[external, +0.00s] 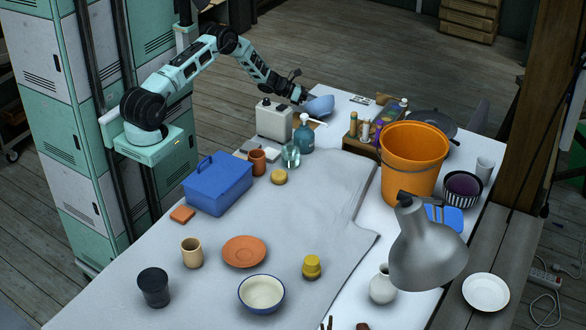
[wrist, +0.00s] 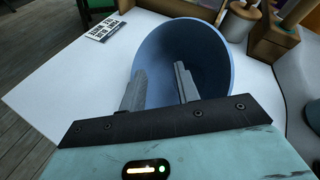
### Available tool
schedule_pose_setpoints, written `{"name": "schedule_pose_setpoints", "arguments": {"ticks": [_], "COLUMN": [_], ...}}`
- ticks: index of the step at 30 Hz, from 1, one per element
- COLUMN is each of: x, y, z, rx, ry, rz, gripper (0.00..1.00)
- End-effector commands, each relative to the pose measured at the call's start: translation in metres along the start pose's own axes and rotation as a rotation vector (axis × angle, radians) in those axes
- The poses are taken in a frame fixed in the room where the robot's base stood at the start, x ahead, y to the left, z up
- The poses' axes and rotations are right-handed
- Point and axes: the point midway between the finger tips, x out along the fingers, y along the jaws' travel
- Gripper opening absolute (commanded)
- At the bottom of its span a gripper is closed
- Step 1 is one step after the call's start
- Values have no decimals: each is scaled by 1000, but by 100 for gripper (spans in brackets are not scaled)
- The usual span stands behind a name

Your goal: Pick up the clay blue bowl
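The clay blue bowl (external: 319,106) is at the far end of the table, at the end of my arm, and looks tilted in the external view. In the wrist view the bowl (wrist: 190,50) fills the upper middle, with its hollow inside facing the camera. My gripper (wrist: 160,75) is open, its two fingers clearly apart. The left finger is at the bowl's left edge and the right finger overlaps the inside. The near part of the bowl is hidden by the gripper, and I cannot tell whether the fingers touch it. My gripper (external: 299,93) is small in the external view.
A wooden holder with bottles (external: 362,128) and a dark pan (external: 434,121) are to the right. A small printed card (wrist: 105,28) lies left of the bowl on bare white table.

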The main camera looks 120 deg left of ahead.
Motion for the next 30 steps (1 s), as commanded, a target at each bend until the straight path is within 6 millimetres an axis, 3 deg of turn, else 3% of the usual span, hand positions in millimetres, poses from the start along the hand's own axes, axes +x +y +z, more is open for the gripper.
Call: {"name": "schedule_pose_setpoints", "arguments": {"ticks": [9, 25, 30], "x": [-32, -36, -44], "y": [0, -1, -12], "z": [0, 2, 17], "rx": [1, 11, 149], "ry": [1, 4, 67], "rz": [0, -3, -44], "gripper": [32, 32, 32]}}
